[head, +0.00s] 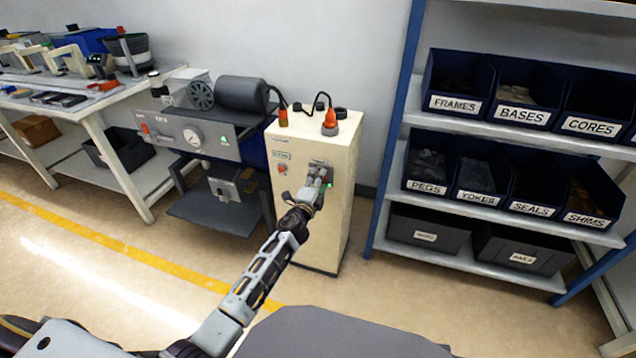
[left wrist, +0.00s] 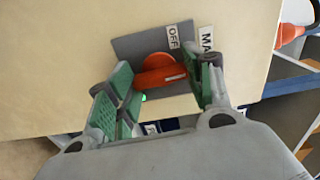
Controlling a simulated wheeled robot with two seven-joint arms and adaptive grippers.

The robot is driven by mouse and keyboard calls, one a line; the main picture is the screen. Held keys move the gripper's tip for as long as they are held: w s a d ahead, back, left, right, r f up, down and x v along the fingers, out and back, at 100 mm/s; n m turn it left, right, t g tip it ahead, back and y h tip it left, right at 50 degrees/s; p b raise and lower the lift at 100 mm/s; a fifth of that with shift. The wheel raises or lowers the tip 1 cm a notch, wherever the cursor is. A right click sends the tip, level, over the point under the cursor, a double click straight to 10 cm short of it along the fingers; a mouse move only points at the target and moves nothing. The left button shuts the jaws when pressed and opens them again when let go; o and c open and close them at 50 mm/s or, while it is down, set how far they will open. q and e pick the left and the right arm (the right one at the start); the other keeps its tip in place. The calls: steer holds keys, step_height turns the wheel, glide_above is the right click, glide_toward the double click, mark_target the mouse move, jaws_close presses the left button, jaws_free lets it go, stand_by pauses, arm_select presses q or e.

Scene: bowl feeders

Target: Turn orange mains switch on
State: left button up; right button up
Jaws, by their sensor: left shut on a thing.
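The orange mains switch (left wrist: 160,70) is a rotary knob with a bar handle on a grey plate (left wrist: 127,47) in the left wrist view. An OFF label (left wrist: 173,37) sits above it, and a partly hidden label starting "MA" (left wrist: 206,38) is to its right. My left gripper (left wrist: 157,88) has its green-padded fingers on either side of the knob's handle, shut on it. In the head view my left gripper (head: 315,186) is at the front of the cream cabinet (head: 307,235) and hides most of the switch. My right gripper is not in view.
Orange connectors with cables (head: 329,121) stand on the cabinet top. A grey feeder machine (head: 190,133) is to the left, and a shelf rack (head: 460,133) with labelled bins is to the right.

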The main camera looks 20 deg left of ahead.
arm_select(q)
steer(key=shift+m, duration=0.5)
steer(key=o, duration=1)
steer(key=shift+s, duration=0.15)
steer(key=shift+s+a, duration=0.2)
steer(key=shift+s, duration=5.65)
